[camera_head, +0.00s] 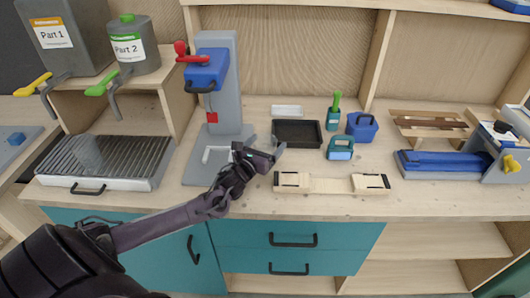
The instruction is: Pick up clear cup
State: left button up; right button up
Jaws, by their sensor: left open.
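The clear cup (88,153) is a see-through grey cup. It stands on the left part of the ribbed grill tray (140,160), below the Part 1 and Part 2 dispensers. My left gripper (264,150) is open and appears empty. It is in front of the grey press stand, well to the right of the cup and apart from it. My right gripper does not show.
The Part 1 dispenser (62,38) and Part 2 dispenser (133,48) stand on a wooden shelf with levers hanging over the tray. A grey press (218,85) with a blue head stands right of them. A black tray (297,133) and wooden fixture (330,183) lie further right.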

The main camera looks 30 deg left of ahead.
pick_arm(q)
jog(key=c, duration=0.8)
jog(key=shift+c, duration=0.2)
